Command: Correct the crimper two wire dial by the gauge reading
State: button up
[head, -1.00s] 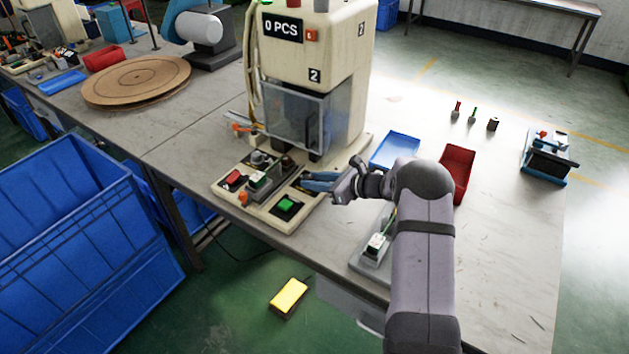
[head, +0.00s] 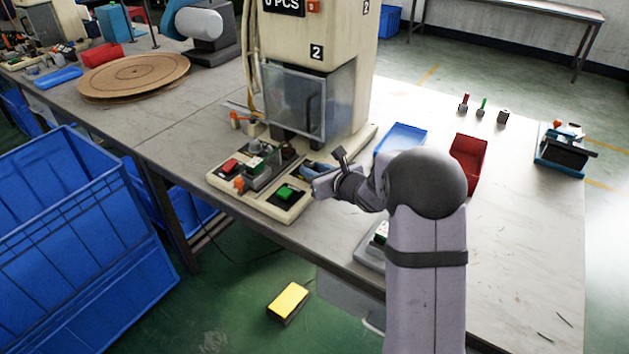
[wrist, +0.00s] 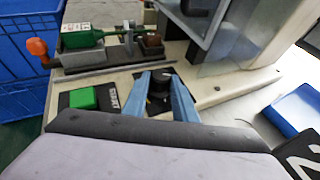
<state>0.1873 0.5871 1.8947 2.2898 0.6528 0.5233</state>
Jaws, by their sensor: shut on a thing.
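The machine marked 2 (head: 318,85), cream with a clear guard, stands at the back middle of the bench. A black dial (wrist: 158,92) sits on its base plate (wrist: 215,90), just behind a printed label. My gripper (wrist: 160,78) has its blue fingers on either side of the dial and is shut on it. In the head view, my gripper (head: 310,168) is at the right of the base, and my arm and the fingers hide the dial there. I cannot make out a gauge reading.
A green button (head: 286,193) and a red button (head: 229,167) are on the base, near a fixture holding a green-and-white piece (wrist: 82,37). A blue tray (head: 402,138) and a red tray (head: 468,160) lie to the right.

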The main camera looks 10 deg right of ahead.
jog(key=shift+m+t+h+b, duration=0.3)
jog(key=shift+m+h+b, duration=0.1)
jog(key=shift+b, duration=0.35)
jog(key=o, duration=1)
jog(key=shift+o, duration=0.2)
jog(key=shift+s, duration=0.1)
jog(key=shift+v, duration=3.6)
jog(key=shift+r, duration=0.15)
jog(key=shift+a, duration=0.1)
